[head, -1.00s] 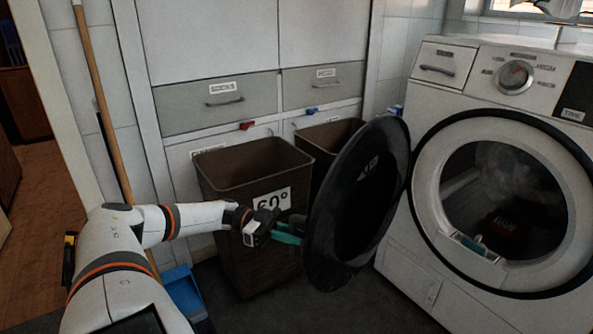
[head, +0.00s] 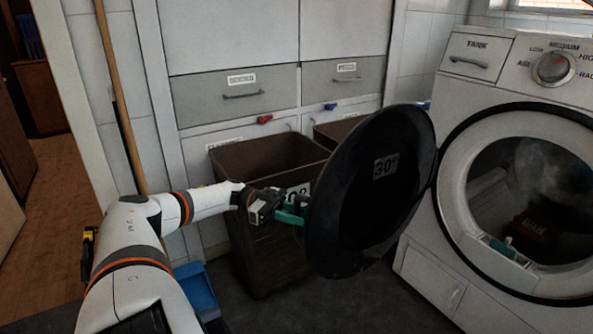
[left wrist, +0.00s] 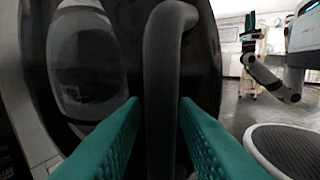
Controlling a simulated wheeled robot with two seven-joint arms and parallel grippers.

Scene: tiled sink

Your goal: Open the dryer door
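The dryer (head: 470,70) stands at the right in the head view. Its round black door (head: 345,205) is swung out wide to the left, so the drum opening (head: 530,190) is uncovered. My left gripper (head: 292,212) is at the outer side of the door, near its left edge. In the left wrist view the dark curved door handle (left wrist: 161,90) runs between the two teal fingers of my left gripper (left wrist: 160,102). Narrow gaps show beside the handle. The fingertips in the head view are partly hidden by the door.
Brown laundry baskets (head: 265,160) stand behind the door, close to my left arm. Drawers (head: 235,95) are above them. A blue dustpan (head: 197,290) and a broom stick (head: 118,100) are at the left. Dark floor (head: 330,305) is free below the door.

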